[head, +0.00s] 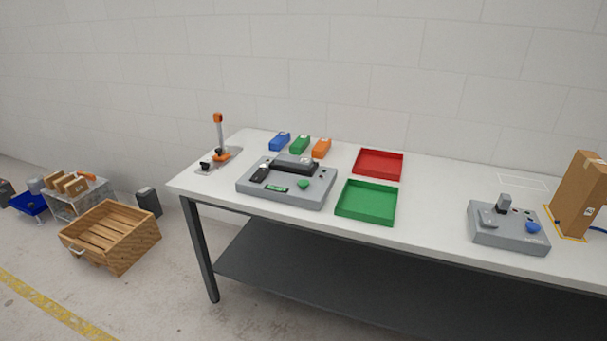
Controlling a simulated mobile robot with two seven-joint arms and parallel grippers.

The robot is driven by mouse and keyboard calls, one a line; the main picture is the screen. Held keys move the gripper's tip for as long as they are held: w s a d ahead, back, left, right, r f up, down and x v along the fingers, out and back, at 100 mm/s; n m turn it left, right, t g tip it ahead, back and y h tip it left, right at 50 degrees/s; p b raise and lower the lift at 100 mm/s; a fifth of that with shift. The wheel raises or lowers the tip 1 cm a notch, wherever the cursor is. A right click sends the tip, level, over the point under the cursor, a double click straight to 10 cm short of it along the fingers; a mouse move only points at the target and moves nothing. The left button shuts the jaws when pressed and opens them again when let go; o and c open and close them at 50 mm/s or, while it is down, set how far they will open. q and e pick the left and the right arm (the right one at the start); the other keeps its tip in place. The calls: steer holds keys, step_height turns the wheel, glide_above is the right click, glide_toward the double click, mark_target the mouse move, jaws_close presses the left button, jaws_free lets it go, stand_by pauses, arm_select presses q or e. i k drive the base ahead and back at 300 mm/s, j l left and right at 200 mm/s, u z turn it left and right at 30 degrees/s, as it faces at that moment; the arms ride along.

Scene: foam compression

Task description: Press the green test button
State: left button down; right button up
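The green test button (303,184) is a small round green knob on the front right part of a grey test device (314,200). The device stands on the left half of the white table. A small green display (276,188) lies left of the button on the same device. A dark block and a grey plate lie across the device's top behind the button. Nothing covers the button. Neither of my grippers shows in the head view.
Blue (279,141), green (300,144) and orange (321,148) blocks stand behind the device. Red (379,164) and green (366,203) trays lie right of it. An orange-handled clamp (220,138) stands left. A second grey device (508,235) and cardboard box (577,195) stand far right.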

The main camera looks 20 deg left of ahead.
mark_target(302, 183)
steer(key=i+u, duration=0.15)
steer(key=u, duration=0.4)
steer(key=i+l+u, duration=0.2)
steer(key=i, duration=0.25)
steer(key=i+l+u, duration=0.25)
steer(key=i, duration=0.25)
steer(key=i+l+u, duration=0.2)
steer(key=i, duration=0.25)
steer(key=i+l, duration=0.3)
steer(key=i, duration=0.05)
